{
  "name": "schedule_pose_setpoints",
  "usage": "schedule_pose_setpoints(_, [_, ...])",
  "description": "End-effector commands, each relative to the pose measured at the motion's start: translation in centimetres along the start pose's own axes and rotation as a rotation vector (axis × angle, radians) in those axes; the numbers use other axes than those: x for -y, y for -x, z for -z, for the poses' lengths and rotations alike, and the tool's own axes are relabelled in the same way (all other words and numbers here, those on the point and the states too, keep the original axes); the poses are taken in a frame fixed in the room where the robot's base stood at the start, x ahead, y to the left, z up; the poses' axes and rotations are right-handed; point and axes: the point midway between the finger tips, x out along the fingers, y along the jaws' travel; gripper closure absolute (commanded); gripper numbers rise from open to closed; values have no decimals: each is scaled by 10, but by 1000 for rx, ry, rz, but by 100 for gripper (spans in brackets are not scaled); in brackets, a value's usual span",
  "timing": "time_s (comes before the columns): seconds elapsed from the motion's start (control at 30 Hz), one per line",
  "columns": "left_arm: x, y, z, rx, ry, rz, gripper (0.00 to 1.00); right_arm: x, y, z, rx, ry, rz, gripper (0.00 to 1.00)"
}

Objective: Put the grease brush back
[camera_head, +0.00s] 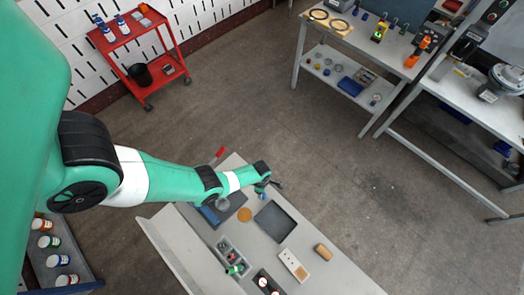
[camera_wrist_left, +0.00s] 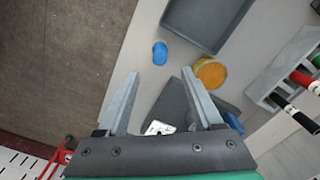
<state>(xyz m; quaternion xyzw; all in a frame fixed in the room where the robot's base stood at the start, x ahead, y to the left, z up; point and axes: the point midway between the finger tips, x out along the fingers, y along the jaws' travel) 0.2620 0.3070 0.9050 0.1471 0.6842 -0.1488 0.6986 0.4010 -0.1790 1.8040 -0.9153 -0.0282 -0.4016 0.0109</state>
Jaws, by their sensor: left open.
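No grease brush can be told for certain. Red, black and green handles (camera_wrist_left: 299,78) stick out of a grey holder (camera_wrist_left: 268,92) at the right of the left wrist view; the holder (camera_head: 221,245) also shows in the head view. An orange round tin (camera_head: 245,214) sits on the bench between dark mat and dark tray, and shows in the left wrist view (camera_wrist_left: 210,73). My left gripper (camera_wrist_left: 161,73) is open and empty above the bench's far edge, a small blue piece (camera_wrist_left: 160,53) beyond its fingertips. My right gripper is not in view.
A dark tray (camera_head: 275,221), a dark mat (camera_head: 238,199), a beige box with holes (camera_head: 293,265) and a brown block (camera_head: 324,251) lie on the bench (camera_head: 345,274). A red cart (camera_head: 135,52) and other benches stand farther off. Bare bench shows right of the tray.

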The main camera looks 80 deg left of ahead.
Motion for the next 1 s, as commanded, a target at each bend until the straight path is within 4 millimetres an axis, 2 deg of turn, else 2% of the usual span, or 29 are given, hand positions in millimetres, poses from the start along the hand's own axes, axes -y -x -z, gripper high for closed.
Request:
schedule_pose_setpoints(0.03, [0,11,0,0,0,0,32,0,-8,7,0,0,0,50])
schedule_pose_setpoints(0.07, [0,12,0,0,0,0,32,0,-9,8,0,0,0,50])
schedule_pose_setpoints(0.5, [-1,11,-1,2,-4,-3,32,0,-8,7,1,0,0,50])
schedule_pose_setpoints(0.57, [-8,16,-9,18,-26,-19,32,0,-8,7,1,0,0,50])
schedule_pose_setpoints(0.67, [-36,39,-45,84,-138,-98,32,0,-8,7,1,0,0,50])
schedule_pose_setpoints(0.77, [-81,91,-110,190,-350,-257,32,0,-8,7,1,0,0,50])
schedule_pose_setpoints(0.8, [-98,121,-141,235,-454,-341,32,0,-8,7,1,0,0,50])
schedule_pose_setpoints(0.87, [-120,174,-186,294,-612,-483,32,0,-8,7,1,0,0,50])
schedule_pose_setpoints(0.9, [-132,211,-214,325,-714,-582,32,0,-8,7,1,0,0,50])
schedule_pose_setpoints(0.97, [-142,271,-252,360,-861,-741,32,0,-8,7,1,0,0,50])
schedule_pose_setpoints(1.0, [-145,314,-274,375,-954,-854,32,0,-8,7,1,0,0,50])
